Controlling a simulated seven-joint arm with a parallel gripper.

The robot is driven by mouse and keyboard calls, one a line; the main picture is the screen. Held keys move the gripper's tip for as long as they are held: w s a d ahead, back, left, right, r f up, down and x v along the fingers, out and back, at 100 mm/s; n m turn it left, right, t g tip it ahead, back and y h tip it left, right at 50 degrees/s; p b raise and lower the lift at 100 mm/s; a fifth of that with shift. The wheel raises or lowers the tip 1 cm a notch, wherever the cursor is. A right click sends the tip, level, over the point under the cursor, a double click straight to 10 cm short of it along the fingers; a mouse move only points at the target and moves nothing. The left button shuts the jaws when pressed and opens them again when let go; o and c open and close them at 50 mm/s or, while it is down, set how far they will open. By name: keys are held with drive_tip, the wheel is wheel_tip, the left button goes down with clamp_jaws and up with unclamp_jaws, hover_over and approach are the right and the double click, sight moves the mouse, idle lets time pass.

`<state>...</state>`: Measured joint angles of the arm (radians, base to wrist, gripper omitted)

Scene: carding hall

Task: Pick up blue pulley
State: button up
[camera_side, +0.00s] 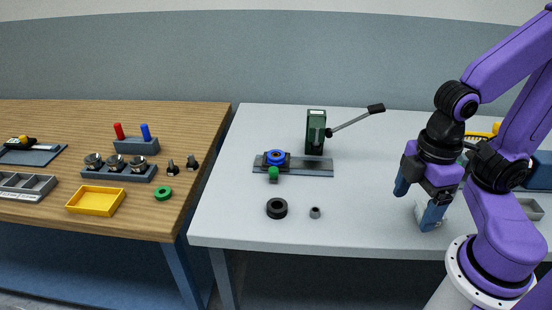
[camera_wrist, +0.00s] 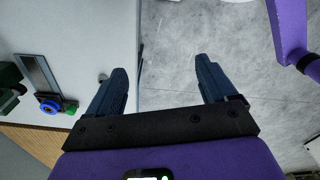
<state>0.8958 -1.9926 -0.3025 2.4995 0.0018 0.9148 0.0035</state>
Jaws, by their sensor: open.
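The blue pulley (camera_side: 276,157) is a blue ring with a dark centre. In the side view it sits on a dark fixture at the left end of a grey rail plate (camera_side: 318,168) on the white table. In the wrist view the pulley (camera_wrist: 50,107) shows at the far left, beside a green knob (camera_wrist: 71,107). My gripper (camera_side: 418,205) is at the right of the table in the side view, well apart from the pulley. In the wrist view my gripper (camera_wrist: 162,78) has its two blue fingers wide apart with nothing between them.
A green press (camera_side: 316,132) with a long lever (camera_side: 356,121) stands behind the rail plate. A black ring (camera_side: 277,208) and a small grey bushing (camera_side: 315,212) lie in front. The wooden bench (camera_side: 205,125) at left holds a yellow tray (camera_side: 96,201).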

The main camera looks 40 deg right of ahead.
drive_tip(key=w+a+r+m, duration=0.3)
drive_tip(key=w+a+m, duration=0.25)
drive_tip(key=w, duration=0.45)
drive_tip(key=m, duration=2.1)
hover_over(276, 155)
drive_tip(key=f, duration=0.2)
wheel_tip(276, 155, down, 10)
drive_tip(key=shift+s+a+f, duration=0.15)
drive_tip(key=shift+f, duration=0.05)
drive_tip(key=shift+w+d+f, duration=0.1)
drive_tip(key=shift+f, duration=1.35)
drive_tip(key=shift+w+d+f, duration=0.1)
drive_tip(key=shift+f, duration=1.35)
drive_tip(key=shift+r, duration=0.1)
drive_tip(key=c, duration=1.4)
